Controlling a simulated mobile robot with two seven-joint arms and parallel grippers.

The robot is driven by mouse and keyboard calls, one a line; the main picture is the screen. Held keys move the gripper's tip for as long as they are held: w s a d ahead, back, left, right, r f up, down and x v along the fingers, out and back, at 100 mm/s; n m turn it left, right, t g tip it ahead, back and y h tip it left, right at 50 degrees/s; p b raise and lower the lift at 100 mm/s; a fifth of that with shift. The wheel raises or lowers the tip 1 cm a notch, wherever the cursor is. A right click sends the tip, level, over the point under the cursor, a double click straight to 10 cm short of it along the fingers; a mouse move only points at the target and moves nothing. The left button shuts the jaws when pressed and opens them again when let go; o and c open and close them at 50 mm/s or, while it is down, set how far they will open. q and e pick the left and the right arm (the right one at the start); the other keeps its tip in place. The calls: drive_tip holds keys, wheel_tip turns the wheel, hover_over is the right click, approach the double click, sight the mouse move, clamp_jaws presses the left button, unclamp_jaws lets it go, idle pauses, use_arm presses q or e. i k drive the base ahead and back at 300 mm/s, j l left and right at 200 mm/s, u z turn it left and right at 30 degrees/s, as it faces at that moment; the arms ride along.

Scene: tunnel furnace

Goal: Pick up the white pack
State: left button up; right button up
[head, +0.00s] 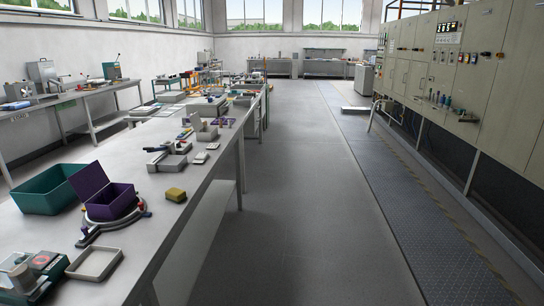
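I cannot tell for certain which thing is the white pack. Two small, flat, whitish pieces lie on the long table, a nearer one (200,158) and a farther one (213,146), beside a grey device with a dark handle (167,158). Both are too small to make out in detail. Neither of my grippers is in view, and nothing is seen touching these pieces.
The long table (190,215) runs away on the left. It bears a green bin (42,192), an open purple box (112,204) on a curved stand, a yellow block (175,195) and a shallow pale tray (95,263). The grey floor (290,220) is clear; cabinets (450,70) line the right.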

sight(202, 156)
drive_tip(key=i+u, duration=0.15)
drive_tip(key=i, duration=0.55)
drive_tip(key=i+l+u, duration=0.15)
drive_tip(key=i, duration=0.6)
